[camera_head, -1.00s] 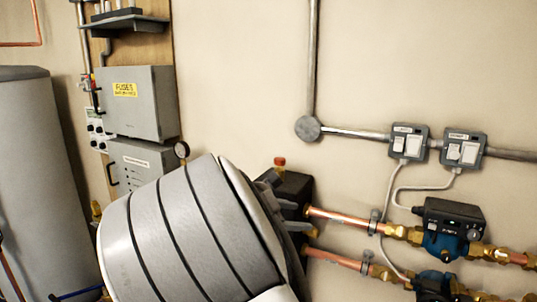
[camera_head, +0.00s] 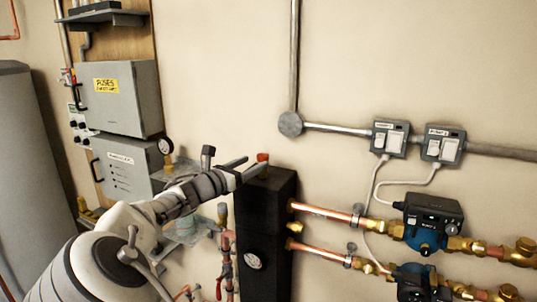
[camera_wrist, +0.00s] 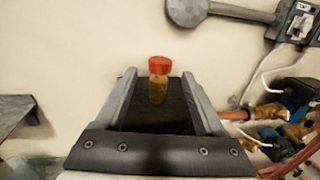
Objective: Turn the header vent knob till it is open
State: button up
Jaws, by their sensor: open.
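The header vent knob (camera_head: 262,158) is a small red cap on top of the black header (camera_head: 265,215) in the head view. In the wrist view the red knob (camera_wrist: 159,65) sits on a brass stem (camera_wrist: 158,89), between and just beyond my open fingers. My gripper (camera_head: 242,167) is at the header's top in the head view, its fingers reaching towards the knob. In the wrist view my gripper (camera_wrist: 160,80) is open, one finger on each side of the knob with visible gaps. I cannot tell the exact depth between fingertips and knob.
Copper pipes (camera_head: 325,212) with blue-bodied pumps (camera_head: 425,235) run right from the header. Two switch boxes (camera_head: 390,138) are on the wall above them. A grey fuse box (camera_head: 118,97) and a round gauge (camera_head: 165,146) are at the left. The wall above the header is clear.

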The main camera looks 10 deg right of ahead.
jog(key=p+x, duration=0.1)
jog(key=x, duration=0.7)
jog(key=shift+w+d, duration=0.15)
grip_shut()
